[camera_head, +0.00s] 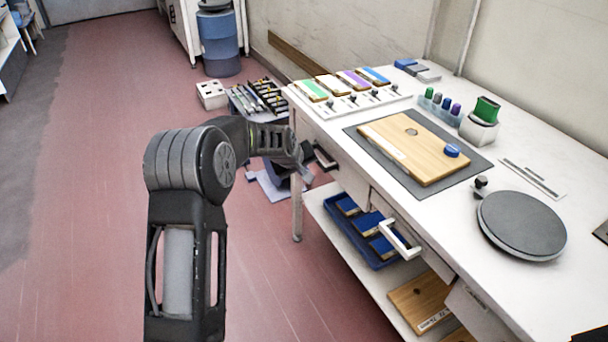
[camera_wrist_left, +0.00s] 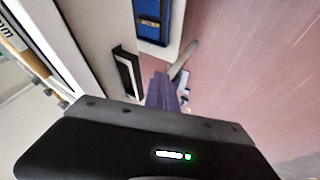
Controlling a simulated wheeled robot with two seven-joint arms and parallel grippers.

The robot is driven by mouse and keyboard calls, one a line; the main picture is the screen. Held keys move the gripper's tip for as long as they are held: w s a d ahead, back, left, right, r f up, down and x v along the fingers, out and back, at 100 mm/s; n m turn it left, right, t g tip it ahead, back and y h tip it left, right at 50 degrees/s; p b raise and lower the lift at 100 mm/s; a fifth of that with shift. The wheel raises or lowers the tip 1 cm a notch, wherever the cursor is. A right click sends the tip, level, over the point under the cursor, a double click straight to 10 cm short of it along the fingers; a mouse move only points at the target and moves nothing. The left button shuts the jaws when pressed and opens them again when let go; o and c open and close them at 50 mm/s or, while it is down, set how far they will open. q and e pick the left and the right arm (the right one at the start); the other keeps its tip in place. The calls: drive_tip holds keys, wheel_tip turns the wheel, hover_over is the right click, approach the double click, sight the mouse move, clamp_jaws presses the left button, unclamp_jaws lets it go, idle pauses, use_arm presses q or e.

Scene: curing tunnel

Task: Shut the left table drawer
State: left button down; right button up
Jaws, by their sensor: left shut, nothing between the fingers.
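The long white table (camera_head: 540,150) runs along the right in the head view. A pale drawer front with a dark handle (camera_head: 325,157) shows under its far left end. I take this as the left table drawer; how far it stands out I cannot tell. In the left wrist view the dark handle (camera_wrist_left: 126,72) is on a pale front, beside the table edge. My left gripper (camera_wrist_left: 164,92) is shut and empty, close to the right of that handle; contact cannot be told. In the head view my forearm hides part of this area. My right gripper is out of view.
Another drawer with a white bar handle (camera_head: 400,240) is nearer along the table. Below, a blue tray (camera_head: 345,222) and a wooden board (camera_head: 420,300) lie on the shelf. A crate of tools (camera_head: 258,98) stands beyond the table. The red floor at left is clear.

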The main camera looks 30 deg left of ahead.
use_arm(q)
drive_tip(key=v, duration=0.7)
drive_tip(key=shift+r, duration=0.2)
drive_tip(key=shift+s+d, duration=0.1)
drive_tip(key=shift+d, duration=0.05)
drive_tip(key=s+d+f+m+g+h+p, duration=0.1)
drive_tip(key=s+d+f+m, duration=0.25)
drive_tip(key=d+f, duration=0.5)
drive_tip(key=s+d+f+m+h, duration=0.1)
drive_tip(key=s+d+f+m, duration=0.2)
drive_tip(key=s+d+f, duration=0.35)
drive_tip(key=s+d+f+g+h+p, duration=0.1)
drive_tip(key=s+d+f, duration=0.3)
drive_tip(key=s, duration=0.5)
drive_tip(key=s+d+f+m+g+h+p, duration=0.1)
drive_tip(key=s+d+f, duration=0.3)
drive_tip(key=s, duration=0.4)
drive_tip(key=s+d+f+g, duration=0.3)
drive_tip(key=s+d+f, duration=0.2)
drive_tip(key=s, duration=0.4)
drive_tip(key=shift+s+d+g+h+p, duration=0.3)
drive_tip(key=shift+s+d+h+p, duration=0.1)
drive_tip(key=shift+d, duration=0.4)
